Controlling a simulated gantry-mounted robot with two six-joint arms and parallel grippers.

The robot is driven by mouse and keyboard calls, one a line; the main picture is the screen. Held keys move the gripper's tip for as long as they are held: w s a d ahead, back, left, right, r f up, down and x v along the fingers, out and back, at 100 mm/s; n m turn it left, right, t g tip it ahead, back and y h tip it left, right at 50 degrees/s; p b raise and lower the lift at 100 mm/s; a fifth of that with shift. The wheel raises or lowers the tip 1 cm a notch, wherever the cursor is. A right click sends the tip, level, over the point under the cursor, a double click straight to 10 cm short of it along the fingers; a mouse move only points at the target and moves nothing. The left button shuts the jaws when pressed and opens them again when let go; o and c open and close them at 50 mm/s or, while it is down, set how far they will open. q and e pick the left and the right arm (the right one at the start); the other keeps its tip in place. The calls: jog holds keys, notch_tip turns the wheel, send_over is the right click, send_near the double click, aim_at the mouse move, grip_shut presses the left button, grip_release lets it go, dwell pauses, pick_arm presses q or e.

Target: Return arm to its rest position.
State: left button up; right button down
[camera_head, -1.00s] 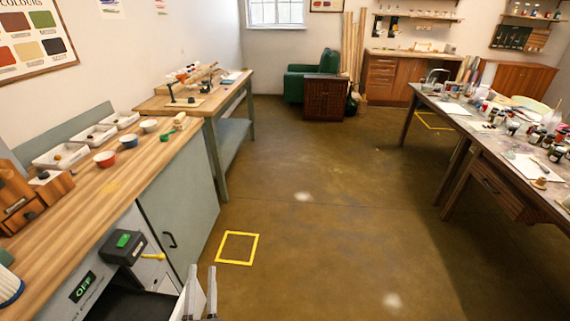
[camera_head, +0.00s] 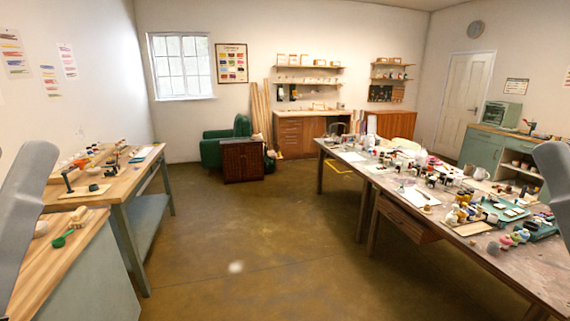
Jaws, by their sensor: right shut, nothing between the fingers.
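A grey link of my left arm (camera_head: 28,205) rises along the left edge of the head view. A grey link of my right arm (camera_head: 556,185) shows at the right edge, cut off by the frame. Both links are in the air, in front of the benches. Neither gripper's fingers show, so what they are doing is hidden from me.
A wooden-topped bench (camera_head: 50,262) stands at lower left, with a second bench (camera_head: 130,185) behind it. A long cluttered table (camera_head: 463,262) runs along the right. A green armchair (camera_head: 212,150) stands at the back. The floor (camera_head: 250,235) between is clear.

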notch_tip(320, 180, up, 38)
jog(key=p, duration=3.4)
jog(key=shift+f, duration=0.15)
notch_tip(320, 180, down, 61)
jog(key=a+b, duration=0.1)
jog(key=b, duration=5.9)
jog(key=shift+s+a+r+h, duration=0.2)
jog(key=shift+s+a+h, duration=0.1)
jog(key=shift+s, duration=0.1)
